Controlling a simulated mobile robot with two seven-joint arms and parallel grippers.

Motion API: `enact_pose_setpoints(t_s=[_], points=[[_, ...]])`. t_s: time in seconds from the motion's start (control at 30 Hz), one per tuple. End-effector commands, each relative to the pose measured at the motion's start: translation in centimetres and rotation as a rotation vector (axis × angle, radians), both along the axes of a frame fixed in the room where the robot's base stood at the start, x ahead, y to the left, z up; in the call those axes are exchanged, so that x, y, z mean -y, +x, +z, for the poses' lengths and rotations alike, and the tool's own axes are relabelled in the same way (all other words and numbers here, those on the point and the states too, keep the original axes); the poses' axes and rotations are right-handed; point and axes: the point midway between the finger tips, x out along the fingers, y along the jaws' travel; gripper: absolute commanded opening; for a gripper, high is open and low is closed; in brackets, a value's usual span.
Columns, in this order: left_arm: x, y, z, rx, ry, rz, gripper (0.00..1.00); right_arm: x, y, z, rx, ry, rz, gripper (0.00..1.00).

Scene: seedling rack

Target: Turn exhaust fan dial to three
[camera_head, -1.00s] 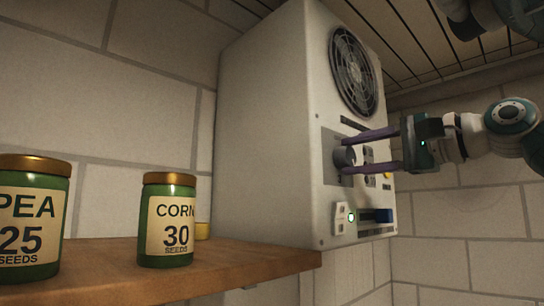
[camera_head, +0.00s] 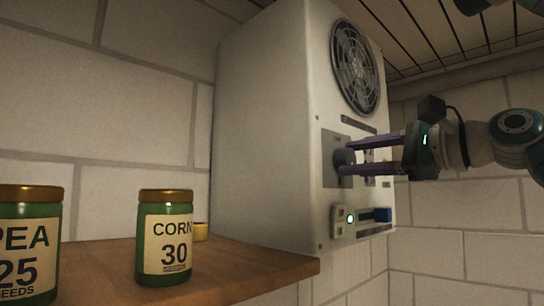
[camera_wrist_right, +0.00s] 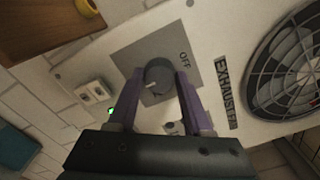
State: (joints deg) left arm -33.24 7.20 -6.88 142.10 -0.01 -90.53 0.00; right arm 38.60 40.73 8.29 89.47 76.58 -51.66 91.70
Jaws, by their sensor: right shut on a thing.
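The exhaust fan dial (camera_head: 343,157) is a dark round knob on a grey plate (camera_head: 330,141) on the front of the white fan box (camera_head: 265,130). In the right wrist view the dial (camera_wrist_right: 157,86) has a light pointer mark, turned away from the word OFF printed on the plate. My right gripper (camera_head: 350,158) has its purple fingers on either side of the dial, and is shut on it. The fingers also show around the dial in the right wrist view (camera_wrist_right: 160,78). The number three cannot be made out. My left gripper is not in view.
A round fan grille (camera_head: 356,68) sits above the dial. A wooden shelf (camera_head: 225,262) holds a PEA jar (camera_head: 28,240) and a CORN jar (camera_head: 165,235) at left.

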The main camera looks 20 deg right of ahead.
Motion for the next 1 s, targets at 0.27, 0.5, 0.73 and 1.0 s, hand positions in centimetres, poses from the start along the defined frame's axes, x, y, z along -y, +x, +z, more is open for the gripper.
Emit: enact_pose_setpoints(t_s=[0.27,0.5,0.73,1.0], points=[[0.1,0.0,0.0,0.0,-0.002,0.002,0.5,0.1,0.0,-0.1,-0.002,0.005,-0.001,0.0],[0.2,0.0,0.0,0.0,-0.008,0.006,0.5,0.0,0.0,0.0,-0.001,0.003,0.0,0.74],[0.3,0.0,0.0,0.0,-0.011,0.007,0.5,0.0,0.0,0.0,-0.001,0.002,0.0,0.8],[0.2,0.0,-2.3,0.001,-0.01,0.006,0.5,0.9,-1.8,-0.7,0.002,-0.003,-0.003,0.8]])
